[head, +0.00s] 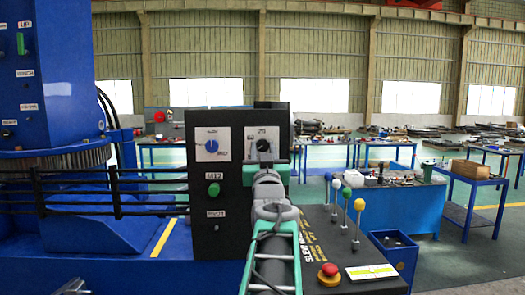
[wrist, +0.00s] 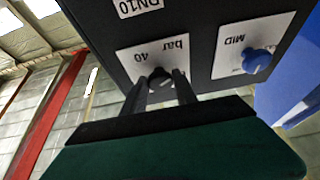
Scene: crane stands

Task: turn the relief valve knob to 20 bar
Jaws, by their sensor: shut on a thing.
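The relief valve knob (head: 263,145) is a small dark knob on a white scale plate at the upper right of the black control panel (head: 200,240). In the wrist view the knob (wrist: 160,74) sits between my fingertips, on a plate that reads "bar" and "40" upside down. My gripper (wrist: 161,82) is shut on the knob, its two dark fingers on either side. The fingers hide part of the knob and scale, so I cannot read its setting. In the head view my arm rises from below and covers the area under the plate.
A blue knob (head: 211,146) on its own plate is close to the left, with a green button (head: 213,189) below it. Levers with coloured balls (head: 347,194) and a red button (head: 328,270) stand on the console at right.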

